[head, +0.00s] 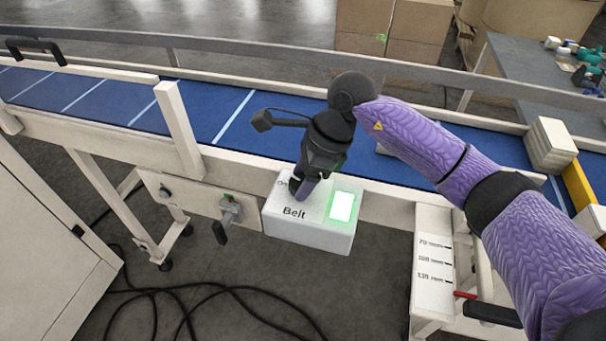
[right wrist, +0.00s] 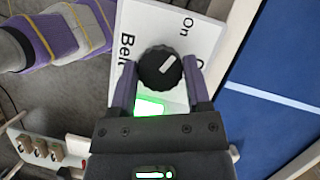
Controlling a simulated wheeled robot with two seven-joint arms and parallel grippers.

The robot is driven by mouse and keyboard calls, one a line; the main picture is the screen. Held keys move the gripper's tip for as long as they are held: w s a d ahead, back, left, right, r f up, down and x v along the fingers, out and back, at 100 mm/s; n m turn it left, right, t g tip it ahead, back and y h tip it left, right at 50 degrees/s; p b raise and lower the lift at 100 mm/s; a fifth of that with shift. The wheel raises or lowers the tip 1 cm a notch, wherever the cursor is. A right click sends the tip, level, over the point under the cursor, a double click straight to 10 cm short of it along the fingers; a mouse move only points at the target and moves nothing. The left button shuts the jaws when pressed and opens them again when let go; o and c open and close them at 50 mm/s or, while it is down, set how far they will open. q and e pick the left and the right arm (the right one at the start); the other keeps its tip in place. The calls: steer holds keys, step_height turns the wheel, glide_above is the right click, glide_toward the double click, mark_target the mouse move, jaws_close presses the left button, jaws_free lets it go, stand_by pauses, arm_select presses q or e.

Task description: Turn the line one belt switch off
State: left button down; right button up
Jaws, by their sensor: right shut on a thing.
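The belt switch is a white box (head: 310,232) marked "Belt", on the near side of the conveyor, with a lit green lamp (head: 342,206). In the right wrist view its black round knob (right wrist: 160,72) has a white pointer mark slanting toward the "On" label; a second label beside the knob is mostly hidden by a finger. My right gripper (head: 301,192) reaches down onto the box from above, and in the wrist view its two fingers (right wrist: 160,90) are shut on the knob's sides. The gripper hides the knob in the head view. My left gripper is not in view.
The blue conveyor belt (head: 195,112) with white stripes runs behind the box. A panel with a small lever (head: 229,211) is left of it. A white post with printed numbers (head: 433,262) stands right. Black cables (head: 225,292) lie on the floor.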

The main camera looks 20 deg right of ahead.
steer(key=m+t, duration=0.1)
steer(key=m, duration=0.2)
steer(key=shift+s+r+p, duration=0.1)
steer(key=shift+p, duration=0.25)
steer(key=m+t+h, duration=0.1)
steer(key=m, duration=0.4)
steer(key=shift+a+t+h+p, duration=0.1)
steer(key=shift+t+h+p, duration=0.25)
steer(key=shift+t+h, duration=0.05)
steer(key=m+h, duration=0.1)
steer(key=m, duration=0.2)
steer(key=shift+t, duration=0.3)
steer(key=shift+m+h, duration=0.3)
steer(key=shift+m, duration=0.7)
